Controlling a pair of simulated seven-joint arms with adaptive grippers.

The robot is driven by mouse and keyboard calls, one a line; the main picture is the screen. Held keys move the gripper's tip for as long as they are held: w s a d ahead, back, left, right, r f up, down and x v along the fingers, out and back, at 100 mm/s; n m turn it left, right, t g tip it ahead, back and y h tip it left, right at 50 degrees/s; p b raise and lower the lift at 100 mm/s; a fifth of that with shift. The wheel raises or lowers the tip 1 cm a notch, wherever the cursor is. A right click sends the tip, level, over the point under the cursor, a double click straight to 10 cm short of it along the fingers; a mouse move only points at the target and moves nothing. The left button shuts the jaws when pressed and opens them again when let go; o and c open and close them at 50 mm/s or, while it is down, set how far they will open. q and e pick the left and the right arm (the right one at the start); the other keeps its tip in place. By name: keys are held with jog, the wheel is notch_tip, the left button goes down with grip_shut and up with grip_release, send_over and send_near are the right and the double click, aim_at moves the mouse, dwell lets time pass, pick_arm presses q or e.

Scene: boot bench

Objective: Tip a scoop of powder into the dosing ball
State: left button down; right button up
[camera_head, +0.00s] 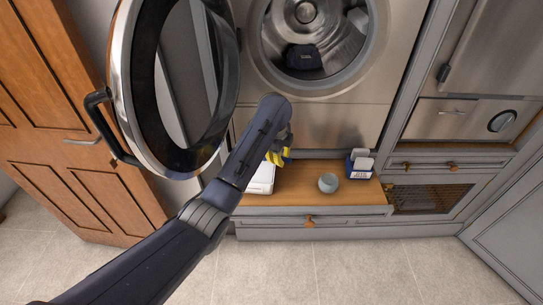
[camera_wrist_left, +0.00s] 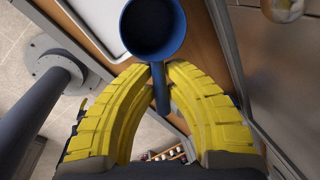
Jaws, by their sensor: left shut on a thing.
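My left gripper (camera_head: 277,157) is above the left part of the wooden bench top. In the left wrist view its yellow fingers (camera_wrist_left: 160,80) are shut on the handle of a blue scoop (camera_wrist_left: 153,28). The scoop's round cup lies beyond the fingertips; its inside looks dark and I cannot make out powder in it. A small grey round dosing ball (camera_head: 328,183) stands on the bench, right of my left gripper and apart from it. A blue and white box (camera_head: 360,163), possibly the powder box, stands farther right. My right gripper is not in view.
A white flat item (camera_head: 262,179) lies on the bench top (camera_head: 296,192) below my left gripper. The washer's open round door (camera_head: 118,85) stands close left of my arm. The drum (camera_head: 305,50) holds a dark item. The bench front is clear around the ball.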

pick_arm(q)
jog(key=shift+f+n, duration=0.1)
jog(key=shift+n, duration=1)
jog(key=shift+n+y, duration=0.3)
jog(key=shift+n, duration=0.4)
jog(key=shift+w+a+f+h, duration=0.1)
jog(key=shift+a+h, duration=0.05)
jog(key=shift+h, duration=0.25)
jog(key=h, duration=0.2)
jog(key=shift+a+f+n+h, duration=0.15)
jog(key=shift+a+n+h, duration=0.15)
jog(key=shift+a, duration=0.05)
jog(key=shift+d+f, duration=0.1)
jog(key=shift+f, duration=2.4)
